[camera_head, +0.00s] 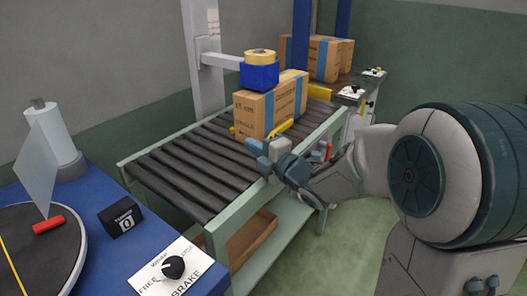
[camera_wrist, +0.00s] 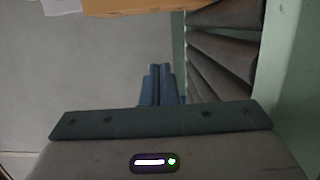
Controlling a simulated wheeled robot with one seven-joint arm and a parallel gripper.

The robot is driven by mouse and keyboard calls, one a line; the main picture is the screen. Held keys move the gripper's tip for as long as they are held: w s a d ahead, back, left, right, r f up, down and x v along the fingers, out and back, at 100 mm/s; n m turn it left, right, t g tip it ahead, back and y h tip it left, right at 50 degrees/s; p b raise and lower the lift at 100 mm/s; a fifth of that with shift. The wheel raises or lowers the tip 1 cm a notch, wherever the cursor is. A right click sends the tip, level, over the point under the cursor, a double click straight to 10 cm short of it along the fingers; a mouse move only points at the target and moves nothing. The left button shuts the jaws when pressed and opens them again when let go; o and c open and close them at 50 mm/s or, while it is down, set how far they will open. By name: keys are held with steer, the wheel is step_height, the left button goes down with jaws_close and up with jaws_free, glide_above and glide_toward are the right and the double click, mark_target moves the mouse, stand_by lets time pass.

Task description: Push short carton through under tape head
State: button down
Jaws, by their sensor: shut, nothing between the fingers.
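The short carton (camera_head: 254,115), brown with printed lettering, stands upright on the roller conveyor (camera_head: 180,165), beside and under the tape head (camera_head: 259,76), a blue block with a yellow tape roll on an arm from a grey post. My gripper (camera_head: 257,147) is shut and empty, low at the conveyor's near side, just in front of the carton's near face; I cannot tell whether it touches. In the wrist view my closed fingers (camera_wrist: 158,70) point toward a brown carton edge (camera_wrist: 150,7) at the top, with a visible gap. The carton's lower part is partly hidden by a yellow guide.
Yellow guides (camera_head: 281,127) flank the carton. More cartons (camera_head: 325,58) stand on a far table beyond the conveyor. A blue bench (camera_head: 110,250) with a turntable and a brake knob (camera_head: 173,267) is at the near left. The near-left rollers are bare.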

mark_target(251, 132)
steer(key=x, duration=0.5)
steer(key=shift+w+a+f+b, duration=0.1)
steer(key=shift+w+b, duration=0.25)
steer(key=shift+w+d, duration=1.25)
steer(key=shift+w, duration=0.15)
